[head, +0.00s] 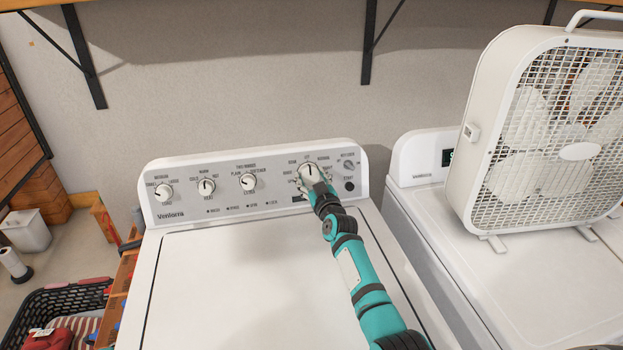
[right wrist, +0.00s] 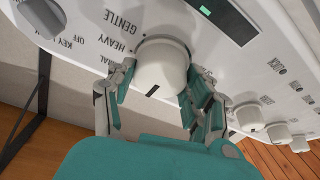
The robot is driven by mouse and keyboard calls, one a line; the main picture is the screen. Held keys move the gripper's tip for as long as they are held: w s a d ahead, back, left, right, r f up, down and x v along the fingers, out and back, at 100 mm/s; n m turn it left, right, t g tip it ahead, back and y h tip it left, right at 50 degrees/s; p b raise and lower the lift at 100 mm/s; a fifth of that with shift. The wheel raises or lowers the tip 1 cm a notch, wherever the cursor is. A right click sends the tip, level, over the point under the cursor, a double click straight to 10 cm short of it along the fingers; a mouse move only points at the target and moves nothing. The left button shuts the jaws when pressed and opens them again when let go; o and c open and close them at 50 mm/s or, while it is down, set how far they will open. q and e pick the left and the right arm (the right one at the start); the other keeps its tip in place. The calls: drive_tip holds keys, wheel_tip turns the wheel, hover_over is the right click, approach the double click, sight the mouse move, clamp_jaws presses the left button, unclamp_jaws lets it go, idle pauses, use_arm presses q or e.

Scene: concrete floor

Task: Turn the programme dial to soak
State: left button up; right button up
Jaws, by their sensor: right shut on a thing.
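The programme dial (head: 310,170) is the large white knob at the right of the washer's control panel (head: 232,182). Its dark pointer line faces about straight up in the head view, near a small label that looks like OFF. SOAK seems printed to the upper left of it. In the right wrist view the dial (right wrist: 160,68) shows upside down, its black mark at the bottom rim, with GENTLE and HEAVY printed beside it. My right gripper (right wrist: 158,88) is shut on the dial, one finger on each side. My left gripper is not in view.
Three smaller knobs, such as the heat knob (head: 206,186), sit left on the panel. A small grey knob (head: 348,165) and a dark round button (head: 349,186) are close right of the dial. A box fan (head: 480,130) stands on the neighbouring machine. The washer lid (head: 235,270) is clear.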

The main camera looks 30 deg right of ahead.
drive_tip(key=shift+c, duration=1)
drive_tip(key=shift+n, duration=0.5)
drive_tip(key=n+y+b, duration=0.1)
drive_tip(key=n+y, duration=0.1)
drive_tip(key=n, duration=0.2)
drive_tip(key=shift+d, duration=0.15)
drive_tip(key=shift+n+g+y, duration=0.6)
drive_tip(key=shift+n, duration=1.6)
drive_tip(key=o, duration=1.2)
